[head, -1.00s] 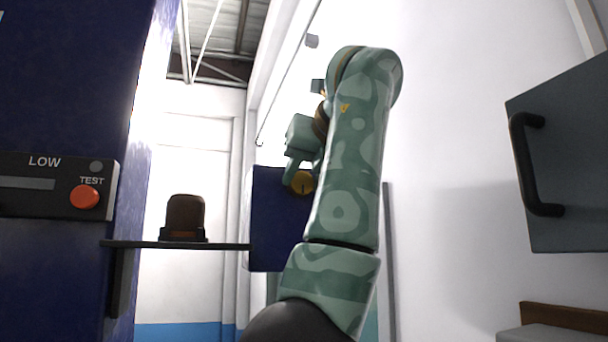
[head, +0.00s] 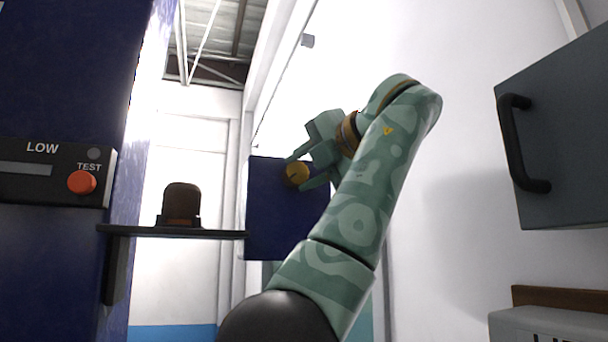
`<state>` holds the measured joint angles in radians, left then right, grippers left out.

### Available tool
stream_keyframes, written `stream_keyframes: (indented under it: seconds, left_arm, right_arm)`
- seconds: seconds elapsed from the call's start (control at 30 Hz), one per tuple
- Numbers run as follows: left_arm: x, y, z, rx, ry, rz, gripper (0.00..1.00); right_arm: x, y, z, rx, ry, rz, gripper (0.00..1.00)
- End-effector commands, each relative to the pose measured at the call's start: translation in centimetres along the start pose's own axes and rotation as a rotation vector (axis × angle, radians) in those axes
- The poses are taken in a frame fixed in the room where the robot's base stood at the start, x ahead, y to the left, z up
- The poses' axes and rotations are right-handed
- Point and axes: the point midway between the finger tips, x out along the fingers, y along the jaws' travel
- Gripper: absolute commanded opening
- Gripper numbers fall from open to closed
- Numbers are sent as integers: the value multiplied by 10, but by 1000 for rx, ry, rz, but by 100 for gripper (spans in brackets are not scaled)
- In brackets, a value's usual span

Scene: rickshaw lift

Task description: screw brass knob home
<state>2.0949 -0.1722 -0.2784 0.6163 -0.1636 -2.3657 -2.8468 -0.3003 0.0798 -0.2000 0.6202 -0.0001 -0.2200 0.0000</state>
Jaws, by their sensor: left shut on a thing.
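The brass knob (head: 297,173) is a round, yellow disc with a dark line across its face. It sits at the front of a blue box (head: 265,220) in the middle of the head view. My left gripper (head: 298,172) reaches it from the upper right, with one finger above the knob and one below, shut on it. The dark line on the knob lies close to level, slightly slanted. The knob's stem and any gap behind it are hidden. My right gripper is not in view.
A dark shelf (head: 215,234) with a brown, rounded object (head: 181,203) stands left of the blue box. Further left is a blue cabinet with an orange TEST button (head: 82,182). A grey door with a black handle (head: 522,145) is at the right.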

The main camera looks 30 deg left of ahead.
Motion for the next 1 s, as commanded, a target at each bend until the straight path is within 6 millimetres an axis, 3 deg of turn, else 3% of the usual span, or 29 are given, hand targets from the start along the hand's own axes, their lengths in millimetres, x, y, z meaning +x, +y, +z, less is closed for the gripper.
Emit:
stream_keyframes:
  seconds: [0.37,0.83,1.0]
  left_arm:
    - [0,-1,-3,290,-9,135,14]
    - [1,-3,-2,692,-18,293,14]
    - [0,-4,-5,823,-23,354,14]
  right_arm:
    - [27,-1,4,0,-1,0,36]
    - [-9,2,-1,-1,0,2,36]
    - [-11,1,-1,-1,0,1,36]
